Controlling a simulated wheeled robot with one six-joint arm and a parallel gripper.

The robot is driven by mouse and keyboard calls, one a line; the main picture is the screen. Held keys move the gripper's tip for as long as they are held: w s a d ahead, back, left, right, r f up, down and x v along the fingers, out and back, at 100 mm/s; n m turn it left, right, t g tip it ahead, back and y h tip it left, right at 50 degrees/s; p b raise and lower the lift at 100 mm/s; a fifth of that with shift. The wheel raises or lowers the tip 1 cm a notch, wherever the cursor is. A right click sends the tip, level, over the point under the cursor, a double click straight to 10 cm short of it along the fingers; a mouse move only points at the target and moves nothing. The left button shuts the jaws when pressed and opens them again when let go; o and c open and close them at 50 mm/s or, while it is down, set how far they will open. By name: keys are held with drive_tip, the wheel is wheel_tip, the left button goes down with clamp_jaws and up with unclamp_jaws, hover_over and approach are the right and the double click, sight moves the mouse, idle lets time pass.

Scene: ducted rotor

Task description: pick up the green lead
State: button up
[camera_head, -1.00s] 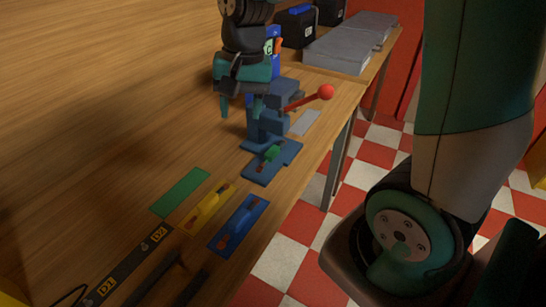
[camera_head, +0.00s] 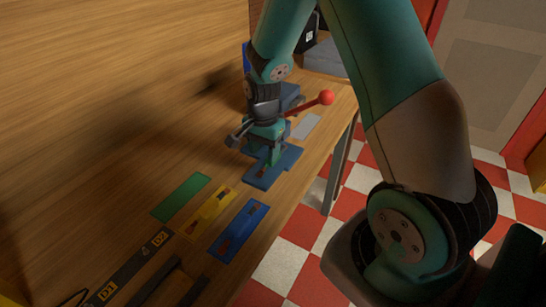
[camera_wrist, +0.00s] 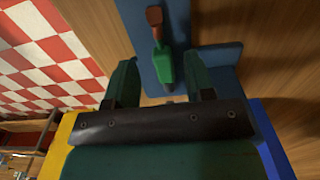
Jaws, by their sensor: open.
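The green lead (camera_wrist: 165,66) lies on a blue plate (camera_wrist: 132,18) in the wrist view, with a brown end pointing away from my gripper. My gripper (camera_wrist: 163,72) is open, with one finger on each side of the lead's green body and a gap on both sides. In the head view my gripper (camera_head: 272,152) points down over the blue plate (camera_head: 260,179) at the foot of the red-knobbed lever device. There the gripper mostly hides the lead.
A red-knobbed lever (camera_head: 326,97) sticks out just right of my gripper. Green (camera_head: 181,197), yellow (camera_head: 208,212) and blue (camera_head: 240,230) pads lie nearer on the wooden table. Behind stand grey and black cases. The table's right edge is close, with checkered floor beyond.

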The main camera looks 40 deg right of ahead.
sight(264, 167)
drive_tip(key=f, duration=0.2)
drive_tip(key=f+p, duration=0.1)
drive_tip(key=f, duration=0.2)
drive_tip(key=shift+s+a+f+p, duration=0.1)
drive_tip(key=shift+s+a+p, duration=0.1)
drive_tip(key=shift+p, duration=0.1)
drive_tip(key=shift+c, duration=0.2)
clamp_jaws()
